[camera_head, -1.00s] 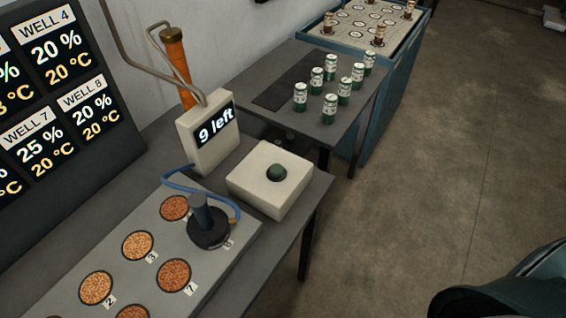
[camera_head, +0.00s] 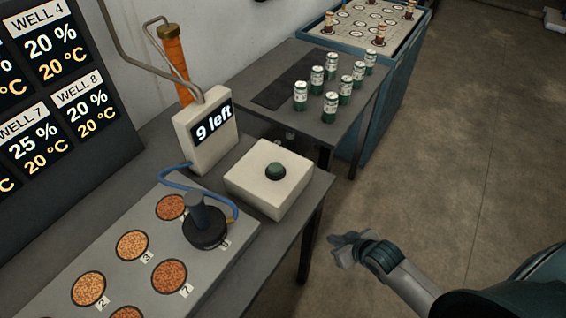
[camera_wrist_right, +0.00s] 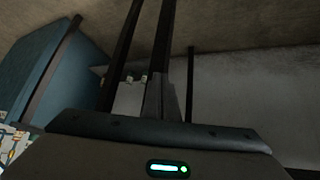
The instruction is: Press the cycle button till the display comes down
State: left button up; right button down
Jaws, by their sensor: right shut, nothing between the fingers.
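The cycle button (camera_head: 275,172) is a dark green dome on top of a cream box (camera_head: 262,194) near the right edge of the grey table. The display (camera_head: 211,127) is a cream block behind it reading "9 left". My right gripper (camera_head: 340,247) is shut and empty, to the right of the table and below its top, apart from the button. In the right wrist view the closed fingers (camera_wrist_right: 160,100) point toward dark table legs and a grey wall; the button is not seen there. My left gripper is not in view.
A grey panel (camera_head: 110,262) with round wells and a black-handled probe (camera_head: 204,228) lies left of the box. Several green-and-white cans (camera_head: 331,107) stand on the table behind. A sign board (camera_head: 62,100) stands at left. Open floor (camera_head: 470,170) is at right.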

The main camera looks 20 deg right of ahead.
jog(key=a+r, duration=0.2)
jog(key=r, duration=0.4)
jog(key=s+a+r+n+t+y, duration=0.1)
jog(key=r, duration=0.5)
jog(key=a+r+n+y+b, duration=0.1)
jog(key=a+r, duration=0.1)
jog(key=r, duration=0.5)
jog(key=shift+s+a+t, duration=0.15)
jog(key=shift+a+t, duration=0.2)
jog(key=shift+t, duration=0.05)
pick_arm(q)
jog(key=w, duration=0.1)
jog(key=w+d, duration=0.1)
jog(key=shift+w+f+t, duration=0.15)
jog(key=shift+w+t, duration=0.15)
pick_arm(e)
jog(key=w+r+n+t+y, duration=0.1)
jog(key=w+r+y, duration=0.1)
jog(key=r, duration=0.6)
jog(key=w+a+r+n+y, duration=0.1)
jog(key=w+r+y, duration=0.2)
jog(key=r, duration=0.4)
jog(key=shift+w+r+n+t+y, duration=0.25)
jog(key=shift+r+n+t+y, duration=0.15)
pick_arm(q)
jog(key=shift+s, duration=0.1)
pick_arm(e)
jog(key=shift+a, duration=0.1)
